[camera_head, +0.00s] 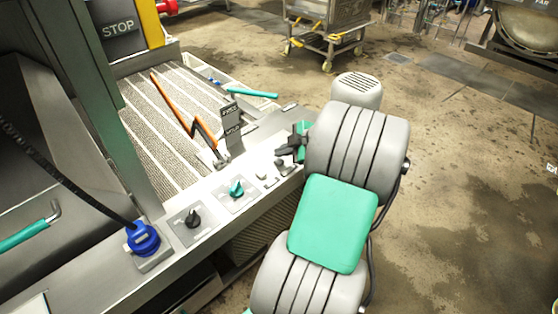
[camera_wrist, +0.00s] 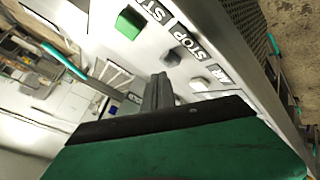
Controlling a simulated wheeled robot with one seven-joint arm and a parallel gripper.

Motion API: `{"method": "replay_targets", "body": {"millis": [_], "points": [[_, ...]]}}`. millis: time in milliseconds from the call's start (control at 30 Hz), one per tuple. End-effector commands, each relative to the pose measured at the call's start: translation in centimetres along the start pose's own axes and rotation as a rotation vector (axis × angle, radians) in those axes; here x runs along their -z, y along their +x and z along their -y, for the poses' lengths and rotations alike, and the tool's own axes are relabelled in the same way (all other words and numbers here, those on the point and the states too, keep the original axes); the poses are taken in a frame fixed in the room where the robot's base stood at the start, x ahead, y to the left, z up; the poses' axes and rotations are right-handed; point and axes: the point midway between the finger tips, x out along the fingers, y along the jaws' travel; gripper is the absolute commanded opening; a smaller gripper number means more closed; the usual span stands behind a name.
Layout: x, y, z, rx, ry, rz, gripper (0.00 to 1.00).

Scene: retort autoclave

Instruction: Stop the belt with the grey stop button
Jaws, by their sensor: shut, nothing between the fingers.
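The grey stop button (camera_wrist: 172,57) sits on the light panel in the wrist view, beside a label reading STOP (camera_wrist: 190,40). A green button (camera_wrist: 130,22) is up and left of it, beside a label starting with ST. My gripper (camera_wrist: 160,78) is shut and empty, its fingertips close to the grey button in the picture. I cannot tell whether they touch it. In the head view my gripper (camera_head: 284,152) is over the far right end of the control panel (camera_head: 212,206), and it and my arm partly hide the buttons there.
A pale button (camera_wrist: 198,84) is right of the fingertips. The panel also carries a black knob (camera_head: 192,218), a teal knob (camera_head: 237,188) and a blue fitting (camera_head: 143,238). An orange lever (camera_head: 170,103) and the ribbed belt (camera_head: 150,130) lie behind. Open floor is at the right.

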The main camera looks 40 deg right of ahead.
Motion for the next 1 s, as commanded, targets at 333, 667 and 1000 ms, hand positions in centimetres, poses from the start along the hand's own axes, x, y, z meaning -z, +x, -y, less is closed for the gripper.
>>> {"method": "replay_targets", "body": {"millis": [333, 667, 1000], "points": [[-0.49, 0.64, 0.45, 0.000, 0.000, 0.000, 0.00], [-0.45, 0.60, 0.42, 0.000, 0.000, 0.000, 0.00], [-0.63, 0.85, 0.60, 0.000, 0.000, 0.000, 0.00]]}}
